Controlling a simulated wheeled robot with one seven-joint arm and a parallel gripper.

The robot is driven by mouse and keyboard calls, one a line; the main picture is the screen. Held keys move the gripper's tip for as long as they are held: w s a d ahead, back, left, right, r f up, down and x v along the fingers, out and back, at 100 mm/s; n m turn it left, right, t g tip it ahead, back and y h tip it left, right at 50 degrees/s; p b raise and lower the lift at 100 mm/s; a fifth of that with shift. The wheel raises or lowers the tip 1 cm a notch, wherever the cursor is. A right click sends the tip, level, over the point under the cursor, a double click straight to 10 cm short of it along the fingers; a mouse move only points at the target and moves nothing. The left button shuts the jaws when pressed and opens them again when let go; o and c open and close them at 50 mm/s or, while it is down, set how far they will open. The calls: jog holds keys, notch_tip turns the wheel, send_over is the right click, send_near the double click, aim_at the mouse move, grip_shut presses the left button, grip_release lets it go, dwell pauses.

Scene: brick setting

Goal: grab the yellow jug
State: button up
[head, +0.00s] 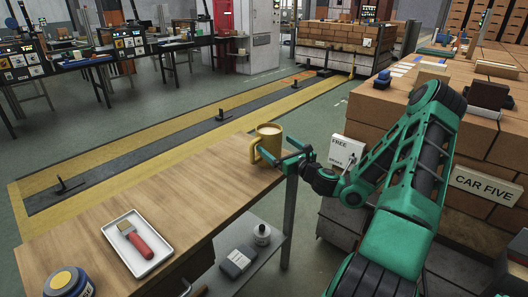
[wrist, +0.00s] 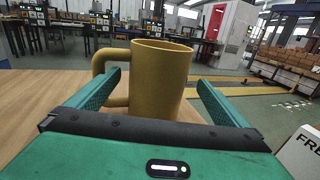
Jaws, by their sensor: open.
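The yellow jug (head: 269,141) stands upright near the far right corner of the wooden bench top (head: 150,190) in the head view. In the wrist view the jug (wrist: 160,80) stands ahead of my gripper, with its handle on the left. My gripper (head: 280,152) reaches in from the right at the jug's height. In the wrist view my gripper (wrist: 158,85) is open, with one finger on each side of the jug. The left finger overlaps the handle's side in the picture. I cannot tell whether either finger touches it.
A white tray (head: 112,234) with a red-handled brush (head: 136,241) lies on the bench, left of the jug. A round tin (head: 68,283) stands at the near left corner. A brick stack (head: 477,150) is close to my arm on the right. The bench between tray and jug is clear.

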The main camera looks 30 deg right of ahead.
jog(key=w, duration=0.5)
jog(key=shift+a+f, duration=0.2)
jog(key=shift+a, duration=0.05)
jog(key=c, duration=1.2)
jog(key=shift+r, duration=0.1)
